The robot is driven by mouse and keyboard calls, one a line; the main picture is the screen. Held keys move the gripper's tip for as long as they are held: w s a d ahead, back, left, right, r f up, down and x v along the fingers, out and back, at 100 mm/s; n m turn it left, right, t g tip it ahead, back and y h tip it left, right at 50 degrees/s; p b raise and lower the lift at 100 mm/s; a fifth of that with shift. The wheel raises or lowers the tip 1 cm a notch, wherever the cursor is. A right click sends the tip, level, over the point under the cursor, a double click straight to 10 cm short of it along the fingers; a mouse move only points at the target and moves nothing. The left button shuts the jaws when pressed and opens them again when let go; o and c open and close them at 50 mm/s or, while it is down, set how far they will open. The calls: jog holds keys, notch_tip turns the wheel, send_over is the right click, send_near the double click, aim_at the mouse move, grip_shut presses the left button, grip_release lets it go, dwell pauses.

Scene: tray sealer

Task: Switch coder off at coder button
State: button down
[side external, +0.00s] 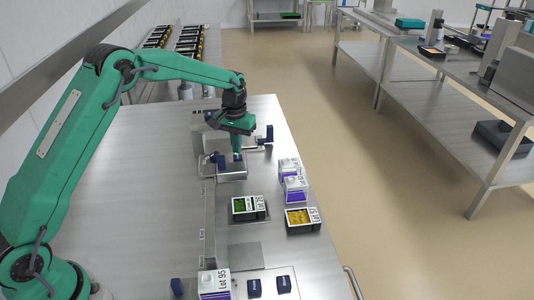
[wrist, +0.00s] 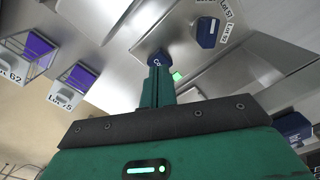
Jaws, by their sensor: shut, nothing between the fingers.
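My gripper (side external: 237,154) is shut and empty, pointing down over the steel machine on the table. In the wrist view its closed green fingers (wrist: 156,82) end at a blue button (wrist: 160,57) whose label begins "Co"; the rest is hidden behind the fingers. The fingertips overlap the button in the picture; I cannot tell whether they touch it or press it. A small green light (wrist: 176,76) glows beside the fingers in the wrist view.
Blue knobs (side external: 219,160) and (side external: 269,136) stand on either side of the machine. A green-filled tray (side external: 237,215) and a yellow-filled tray (side external: 291,226) lie nearer the front, with white-and-purple boxes (side external: 296,197) beside them. The table's left half is clear.

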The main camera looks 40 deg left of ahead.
jog(key=shift+f, duration=1.15)
jog(key=shift+r, duration=0.1)
jog(key=shift+r, duration=1.05)
notch_tip(320, 180, up, 12)
dwell(1.2)
